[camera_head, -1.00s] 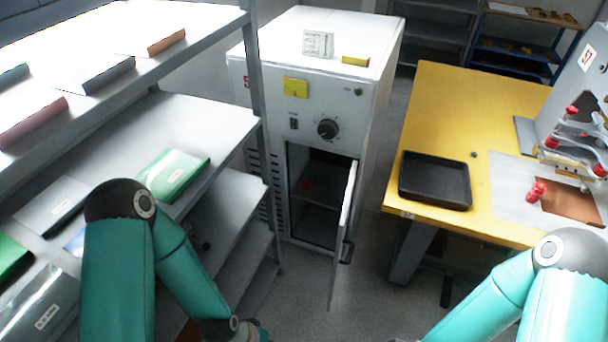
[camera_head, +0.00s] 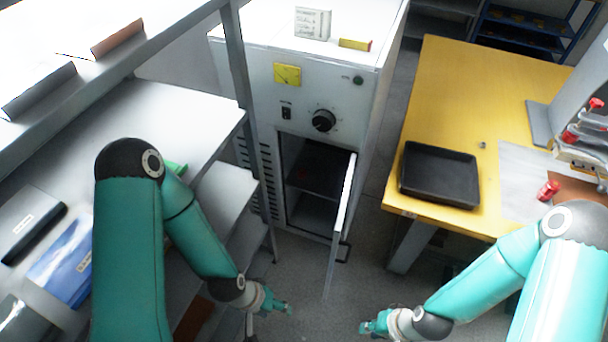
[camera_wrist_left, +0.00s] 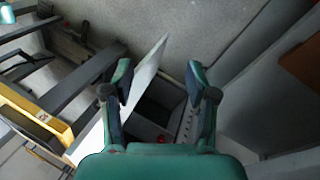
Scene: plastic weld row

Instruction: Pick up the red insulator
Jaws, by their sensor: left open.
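A small dark red object, perhaps the red insulator (camera_head: 303,175), lies inside the open white cabinet (camera_head: 255,100); its shape is too small to make out. A red spot (camera_wrist_left: 161,138) also shows in the left wrist view, low between the fingers. My left gripper (camera_head: 283,306) is in front of and below the cabinet, apart from it. In the left wrist view its two fingers (camera_wrist_left: 160,85) are spread with nothing between them. My right gripper (camera_head: 367,327) is low in front of the open door; its jaws are too small to judge.
The cabinet door (camera_head: 341,225) stands open toward me. A yellow table (camera_head: 470,80) at right holds a black tray (camera_head: 440,175) and a fixture with red-handled parts (camera_head: 548,190). Grey shelves (camera_head: 190,110) stand close at left. Floor between them is clear.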

